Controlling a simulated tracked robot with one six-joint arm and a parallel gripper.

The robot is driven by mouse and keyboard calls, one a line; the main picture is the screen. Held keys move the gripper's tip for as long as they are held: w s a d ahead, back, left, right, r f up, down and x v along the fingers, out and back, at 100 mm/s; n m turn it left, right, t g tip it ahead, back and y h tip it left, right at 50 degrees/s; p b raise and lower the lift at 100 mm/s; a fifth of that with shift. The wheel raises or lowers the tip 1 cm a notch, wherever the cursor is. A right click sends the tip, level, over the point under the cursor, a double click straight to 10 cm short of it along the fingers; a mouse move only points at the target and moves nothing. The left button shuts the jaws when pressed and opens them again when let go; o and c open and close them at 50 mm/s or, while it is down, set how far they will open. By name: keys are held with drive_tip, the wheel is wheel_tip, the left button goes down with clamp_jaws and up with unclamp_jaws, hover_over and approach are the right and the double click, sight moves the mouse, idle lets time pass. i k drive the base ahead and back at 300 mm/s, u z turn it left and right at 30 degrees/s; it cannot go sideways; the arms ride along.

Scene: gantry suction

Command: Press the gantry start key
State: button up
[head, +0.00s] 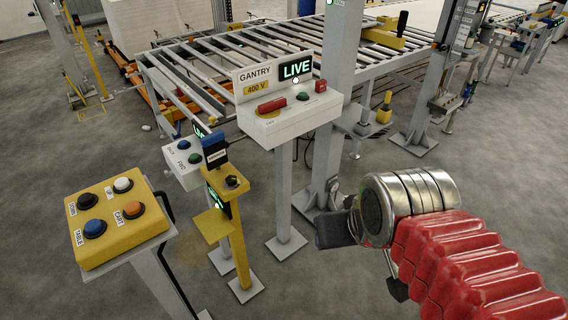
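The gantry control box (290,125) is white and stands on a grey post. Its back sign reads GANTRY, 400 V and a lit LIVE. Which of these is the start key carries no label I can read. My gripper (336,229) is at the lower right, in front of and below the box, apart from it. Only a dark end part shows beyond the silver wrist; its fingers are not clear.
A yellow button box (118,218) stands at the left. A white two-button box (185,160) and a yellow post (238,240) with a black knob stand left of the gantry post. A roller conveyor (240,55) lies behind. A grey column (330,150) rises just behind the gantry box.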

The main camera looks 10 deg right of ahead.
sight(302, 95)
drive_tip(key=k, duration=0.65)
drive_tip(key=u, duration=0.35)
drive_tip(key=i, duration=1.8)
